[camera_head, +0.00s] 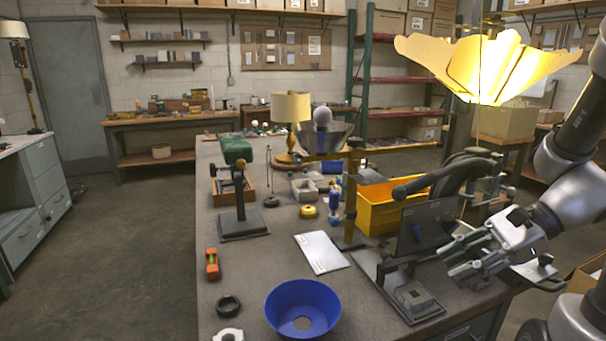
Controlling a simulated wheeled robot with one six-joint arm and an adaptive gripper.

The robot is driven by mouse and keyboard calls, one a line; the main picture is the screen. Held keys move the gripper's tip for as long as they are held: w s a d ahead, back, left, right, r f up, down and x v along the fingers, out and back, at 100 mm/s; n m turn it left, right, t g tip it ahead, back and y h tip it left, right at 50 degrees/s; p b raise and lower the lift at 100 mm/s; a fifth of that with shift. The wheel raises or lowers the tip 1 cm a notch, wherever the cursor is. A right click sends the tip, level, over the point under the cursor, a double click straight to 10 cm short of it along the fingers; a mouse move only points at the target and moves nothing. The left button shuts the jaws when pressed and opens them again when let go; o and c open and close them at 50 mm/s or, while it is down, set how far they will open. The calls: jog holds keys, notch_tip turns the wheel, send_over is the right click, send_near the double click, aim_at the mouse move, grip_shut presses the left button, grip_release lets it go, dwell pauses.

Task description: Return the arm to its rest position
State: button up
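My arm comes in from the right edge, and my gripper (455,261) points left at the right side of the workbench (265,262). Its two fingers look spread apart, with nothing seen between them. The gripper is in front of a black stand with a dark upright plate (427,228); I cannot tell how far apart they are. A blue bowl-shaped shade with a hole in its bottom (303,310) sits on the bench at the front. A dark ring (229,305) and a pale nut-like part (228,335) lie left of it.
A yellow bin (376,222) stands behind the stand. A lit yellow shade (485,68) hangs above at the right. A dark post on a base (243,224) stands left; floor left is clear.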

jog(key=s+d+r+n+t+h, duration=0.3)
jog(key=s+d+r+n+h, duration=0.2)
jog(key=n, duration=1.2)
notch_tip(320, 180, up, 4)
jog(key=d+h, duration=0.2)
jog(key=h, duration=0.3)
jog(key=shift+d+r, duration=0.15)
jog(key=shift+r, duration=0.05)
